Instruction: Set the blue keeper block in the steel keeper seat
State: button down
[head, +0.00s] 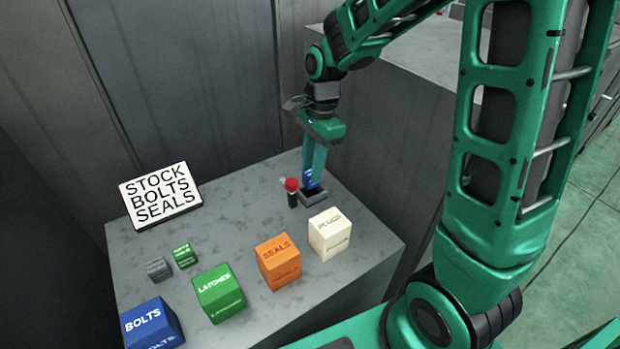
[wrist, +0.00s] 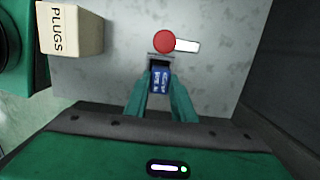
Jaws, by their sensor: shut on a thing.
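My gripper (head: 313,172) is shut on the small blue keeper block (head: 308,178), with its fingers pointing down. The block also shows between the fingertips in the wrist view (wrist: 161,80). The dark steel keeper seat (head: 314,197) stands on the grey table just below the block. In the wrist view the seat (wrist: 160,57) is mostly hidden under the block and fingers. The block is upright at the seat's opening; I cannot tell whether it touches the seat.
A red-topped post (head: 291,186) stands right beside the seat. White PLUGS (head: 330,234), orange SEALS (head: 279,262), green LATCHES (head: 219,292) and BOLTS (head: 152,324) boxes line the table front. Two small blocks (head: 170,263) and a sign (head: 160,195) are left. A wall is behind.

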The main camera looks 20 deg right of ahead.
jog(key=shift+f, duration=1.95)
jog(key=c, duration=1.5)
grip_release()
jog(key=r, duration=0.4)
jog(key=d+r, duration=0.1)
jog(key=r, duration=0.7)
jog(key=shift+w+d, duration=0.1)
jog(key=shift+d, duration=0.15)
